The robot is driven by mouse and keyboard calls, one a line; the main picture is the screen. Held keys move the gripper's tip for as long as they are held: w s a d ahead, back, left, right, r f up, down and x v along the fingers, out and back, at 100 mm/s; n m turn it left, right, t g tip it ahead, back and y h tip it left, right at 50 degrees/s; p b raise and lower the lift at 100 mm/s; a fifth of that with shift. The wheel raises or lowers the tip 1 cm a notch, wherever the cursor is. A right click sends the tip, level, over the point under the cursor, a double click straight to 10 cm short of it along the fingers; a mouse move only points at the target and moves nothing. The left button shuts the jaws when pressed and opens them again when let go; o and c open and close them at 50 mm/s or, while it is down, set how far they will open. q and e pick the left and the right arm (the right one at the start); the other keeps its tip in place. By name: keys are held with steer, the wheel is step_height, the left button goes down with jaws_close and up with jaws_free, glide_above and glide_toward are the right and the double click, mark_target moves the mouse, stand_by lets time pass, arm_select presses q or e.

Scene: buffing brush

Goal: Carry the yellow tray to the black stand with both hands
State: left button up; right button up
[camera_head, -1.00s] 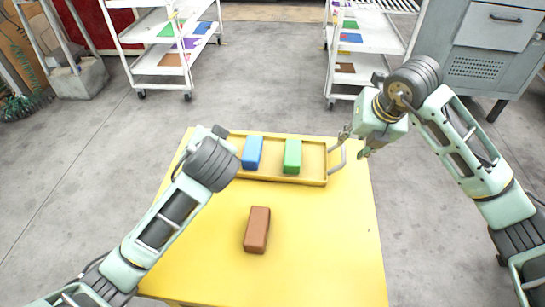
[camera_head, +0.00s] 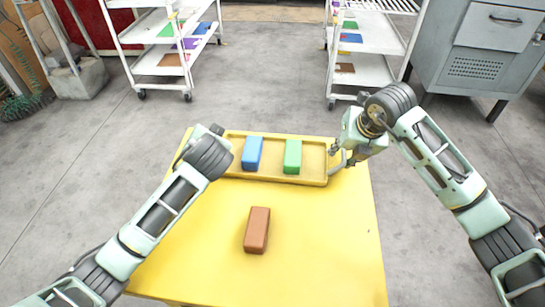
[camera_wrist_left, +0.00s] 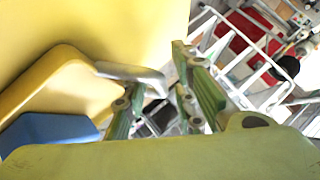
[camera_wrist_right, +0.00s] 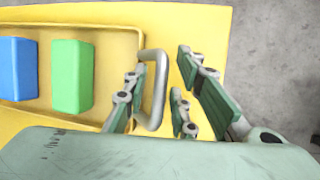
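The yellow tray (camera_head: 275,175) lies on the yellow table, with a metal handle at each end. It holds a blue block (camera_head: 252,153) and a green block (camera_head: 293,157). My right gripper (camera_head: 341,157) is at the tray's right end. In the right wrist view its open fingers (camera_wrist_right: 162,90) stand either side of the right handle (camera_wrist_right: 154,75). My left gripper is mostly hidden behind its wrist in the head view. In the left wrist view its fingers (camera_wrist_left: 157,95) are open, with the left handle (camera_wrist_left: 135,73) reaching between them. I cannot make out a black stand.
A brown block (camera_head: 257,230) lies on the yellow table (camera_head: 320,250), in front of the tray. White shelf carts (camera_head: 165,55) and (camera_head: 365,60) stand beyond, with a grey cabinet (camera_head: 480,70) at the right. The floor (camera_head: 265,70) between the carts is clear.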

arm_select(q)
jaws_close()
arm_select(e)
jaws_close()
arm_select(q)
steer(key=shift+r, duration=0.15)
arm_select(e)
steer(key=shift+w+r, duration=0.1)
steer(key=shift+r, duration=0.15)
